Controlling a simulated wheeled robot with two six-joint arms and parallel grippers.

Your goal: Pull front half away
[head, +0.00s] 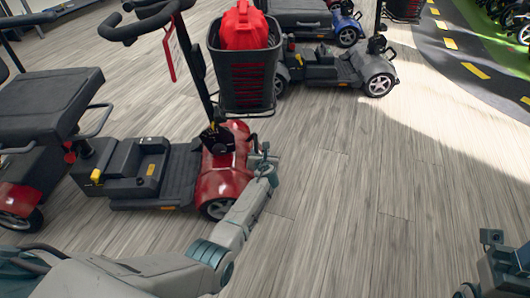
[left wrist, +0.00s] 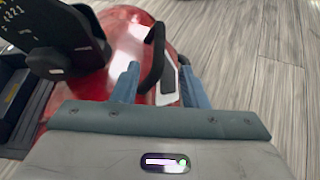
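The red scooter (head: 222,170) stands at the left with its red front half, black tiller and grey footboard. Its front also fills the upper left of the left wrist view (left wrist: 110,60). A black loop handle (left wrist: 155,58) rises from the red front. My left gripper (head: 262,155) is at the scooter's front right side. In the left wrist view its two fingers (left wrist: 158,85) are apart, with the loop handle between them and space beside it. My right gripper (head: 485,262) is at the lower right, partly cut off, away from the scooter; its opening is unclear.
A black basket (head: 245,80) holding a red can (head: 243,26) hangs on the scooter's tiller. A grey scooter (head: 335,70) stands behind. The wooden floor right of the red scooter is free. A dark marked lane (head: 475,70) lies at the upper right.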

